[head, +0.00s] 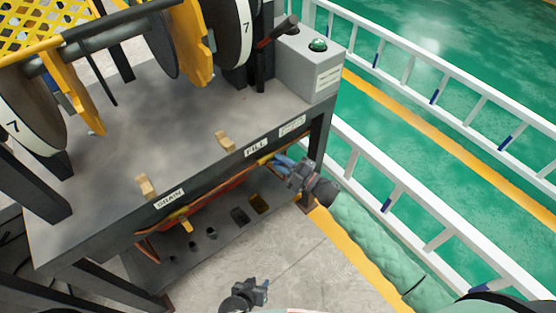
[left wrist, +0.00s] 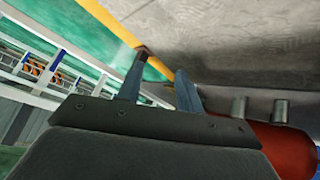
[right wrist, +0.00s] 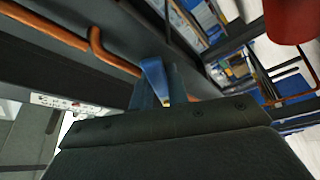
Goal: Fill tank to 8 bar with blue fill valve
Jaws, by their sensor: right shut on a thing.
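The bench front carries a FILL label (head: 256,147) and a DRAIN label (head: 169,199). The blue fill valve (head: 279,160) is just below the bench edge, right of the FILL label. My right gripper (head: 290,166) is shut on its blue handle, which also shows between the fingers in the right wrist view (right wrist: 154,74); the fingers hide part of it. The red tank shows at the right of the left wrist view (left wrist: 288,146) and at the top right of the right wrist view (right wrist: 290,18). My left gripper (head: 262,287) is open and empty, low over the floor. I cannot read any pressure.
The grey bench (head: 130,130) carries large discs marked 7 and a grey box (head: 308,68) with a green button. A shelf with holes (head: 225,215) lies under the bench. The floor (head: 290,255) in front is clear.

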